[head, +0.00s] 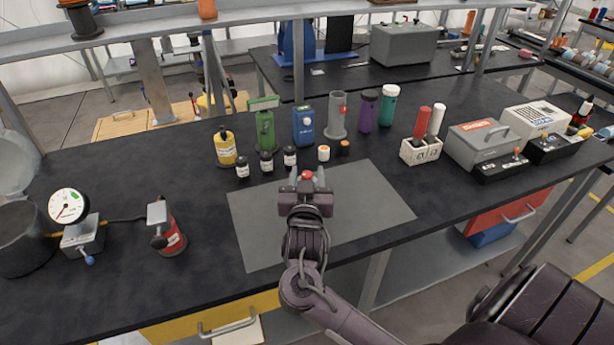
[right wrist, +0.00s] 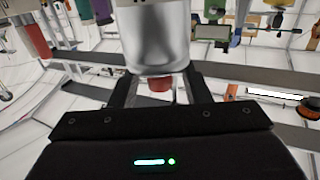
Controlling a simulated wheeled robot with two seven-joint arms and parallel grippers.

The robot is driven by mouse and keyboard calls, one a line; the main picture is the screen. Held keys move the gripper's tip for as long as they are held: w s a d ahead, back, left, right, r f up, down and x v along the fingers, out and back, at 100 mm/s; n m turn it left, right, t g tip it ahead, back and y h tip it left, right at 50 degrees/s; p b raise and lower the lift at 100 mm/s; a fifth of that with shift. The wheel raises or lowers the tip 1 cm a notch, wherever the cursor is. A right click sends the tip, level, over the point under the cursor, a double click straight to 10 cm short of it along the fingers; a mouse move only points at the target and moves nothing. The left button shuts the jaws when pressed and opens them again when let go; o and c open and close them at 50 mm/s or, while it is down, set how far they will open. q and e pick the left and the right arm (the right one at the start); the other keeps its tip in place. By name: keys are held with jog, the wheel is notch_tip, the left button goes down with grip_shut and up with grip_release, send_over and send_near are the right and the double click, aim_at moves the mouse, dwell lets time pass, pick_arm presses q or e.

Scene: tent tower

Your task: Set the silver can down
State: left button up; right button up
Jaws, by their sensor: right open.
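The silver can (right wrist: 158,35) fills the upper middle of the right wrist view, with a red part (right wrist: 160,84) at its lower end in that picture. In the head view the can is mostly hidden by my right gripper (head: 307,178); a red part shows between the fingers. My right gripper is open, with its fingers (right wrist: 160,90) on either side of the can's near end; I cannot tell whether they touch it. It is over the grey mat (head: 370,205). My left gripper is not in view.
Small dark bottles (head: 266,162) and a white jar with an orange lid (head: 323,153) stand just behind the mat. A yellow bottle (head: 225,148), green canister (head: 265,130) and blue canister (head: 304,125) stand farther back. A red can device (head: 170,230) is left. The mat's right part is clear.

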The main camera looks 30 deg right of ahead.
jog(key=b+v, duration=0.2)
jog(key=v, duration=1)
